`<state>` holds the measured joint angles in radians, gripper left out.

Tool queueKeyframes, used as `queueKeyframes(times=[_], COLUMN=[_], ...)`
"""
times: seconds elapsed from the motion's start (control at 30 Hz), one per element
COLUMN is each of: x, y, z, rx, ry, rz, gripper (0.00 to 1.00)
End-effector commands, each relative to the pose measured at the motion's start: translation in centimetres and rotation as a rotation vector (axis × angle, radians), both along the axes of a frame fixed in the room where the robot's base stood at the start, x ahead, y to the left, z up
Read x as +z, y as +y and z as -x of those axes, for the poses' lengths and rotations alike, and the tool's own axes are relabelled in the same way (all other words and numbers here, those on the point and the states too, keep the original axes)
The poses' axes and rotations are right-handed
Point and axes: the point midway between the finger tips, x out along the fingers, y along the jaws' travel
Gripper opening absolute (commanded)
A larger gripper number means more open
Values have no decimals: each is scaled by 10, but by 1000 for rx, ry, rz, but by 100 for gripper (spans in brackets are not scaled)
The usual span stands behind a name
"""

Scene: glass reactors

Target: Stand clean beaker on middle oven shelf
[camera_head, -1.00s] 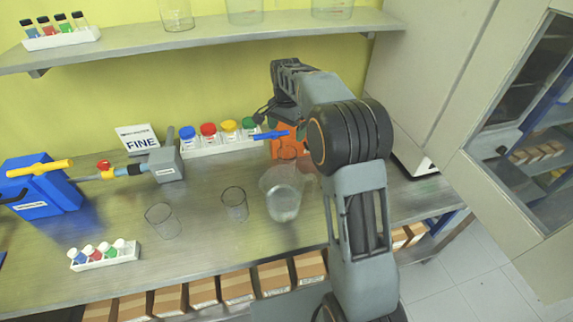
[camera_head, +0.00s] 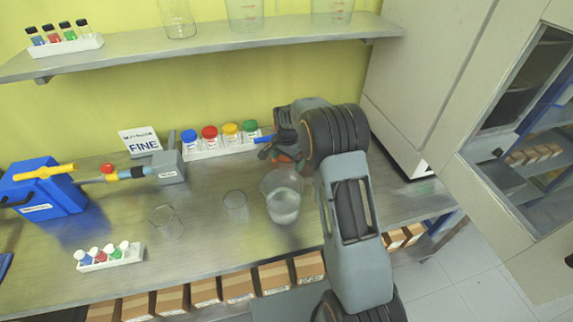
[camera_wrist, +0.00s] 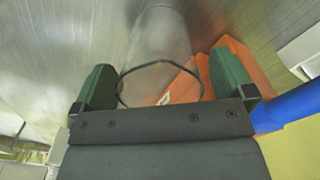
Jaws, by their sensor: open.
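My gripper (camera_wrist: 164,82) is open, its two green fingers on either side of a clear glass vessel with a dark rim (camera_wrist: 160,64). It is unclear whether the fingers touch the glass. In the head view the gripper is mostly hidden by my arm, low over the bench near an orange object (camera_head: 283,157). A large clear beaker (camera_head: 283,200) stands on the bench just in front of it. Two smaller clear beakers (camera_head: 235,207) and (camera_head: 166,222) stand to its left. I cannot tell which beaker is the clean one.
A white rack of colour-capped bottles (camera_head: 220,148) stands at the back. A blue device (camera_head: 42,192) and a small vial rack (camera_head: 108,258) are at left. Glassware stands on the upper shelf (camera_head: 215,42). A glass-fronted cabinet (camera_head: 540,150) is at right, with clear floor below.

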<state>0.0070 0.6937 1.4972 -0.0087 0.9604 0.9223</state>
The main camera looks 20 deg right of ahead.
Motion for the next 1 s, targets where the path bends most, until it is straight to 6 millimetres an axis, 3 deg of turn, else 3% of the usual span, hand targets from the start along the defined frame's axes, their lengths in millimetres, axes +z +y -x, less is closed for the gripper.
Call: queueKeyframes(times=[0.17,0.4,1.0], x=[-11,-12,-12], y=[0,0,0], z=[0,0,0], rx=[0,0,0], ry=[0,0,-1], rz=[0,0,0], gripper=[100,100,44])
